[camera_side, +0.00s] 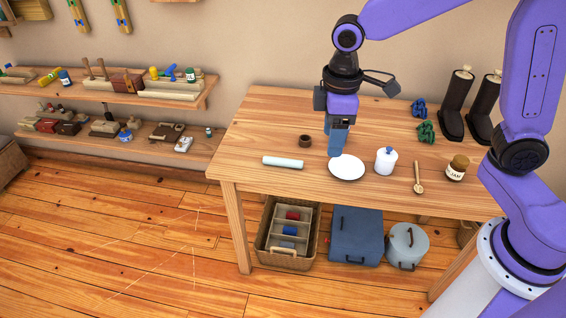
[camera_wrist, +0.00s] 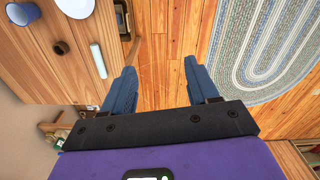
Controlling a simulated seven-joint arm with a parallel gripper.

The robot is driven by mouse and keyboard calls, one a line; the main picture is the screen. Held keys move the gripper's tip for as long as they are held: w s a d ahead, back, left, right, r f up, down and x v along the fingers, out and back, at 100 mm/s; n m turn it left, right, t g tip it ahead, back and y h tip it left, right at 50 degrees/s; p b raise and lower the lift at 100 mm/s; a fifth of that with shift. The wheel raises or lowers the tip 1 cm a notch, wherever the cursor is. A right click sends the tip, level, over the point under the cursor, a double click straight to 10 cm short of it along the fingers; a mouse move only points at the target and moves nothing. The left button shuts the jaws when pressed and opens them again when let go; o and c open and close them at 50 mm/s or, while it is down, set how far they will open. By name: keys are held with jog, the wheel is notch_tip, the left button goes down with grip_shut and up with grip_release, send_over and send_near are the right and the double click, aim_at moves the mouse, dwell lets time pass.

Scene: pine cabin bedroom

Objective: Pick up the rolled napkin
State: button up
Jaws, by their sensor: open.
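The rolled napkin (camera_side: 283,162) is a pale mint-white cylinder lying on the wooden table near its front edge, left of the white plate (camera_side: 346,167). In the wrist view the napkin (camera_wrist: 98,61) shows at the upper left, outside the space between the fingers. My gripper (camera_side: 336,152) has blue fingers and appears in the side view at the plate's back edge, right of the napkin. Its height above the table is hard to judge. In the wrist view my gripper (camera_wrist: 160,67) is open, with nothing between its fingers.
A brown ring (camera_side: 305,141) sits behind the napkin. Dark boots (camera_side: 455,105) stand at the back right. The table's left part (camera_side: 245,140) is clear.

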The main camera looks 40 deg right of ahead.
jog(key=w+f+m, duration=0.1)
jog(key=w+f, duration=0.3)
jog(key=w, duration=1)
jog(key=m, duration=0.1)
send_over(289, 160)
notch_tip(289, 160, down, 8)
jog(key=f, duration=1.1)
jog(key=shift+d+f, duration=0.1)
jog(key=shift+d, duration=0.1)
jog(key=shift+a+f, duration=0.2)
jog(key=shift+f, duration=2.5)
jog(key=shift+c, duration=0.2)
grip_shut()
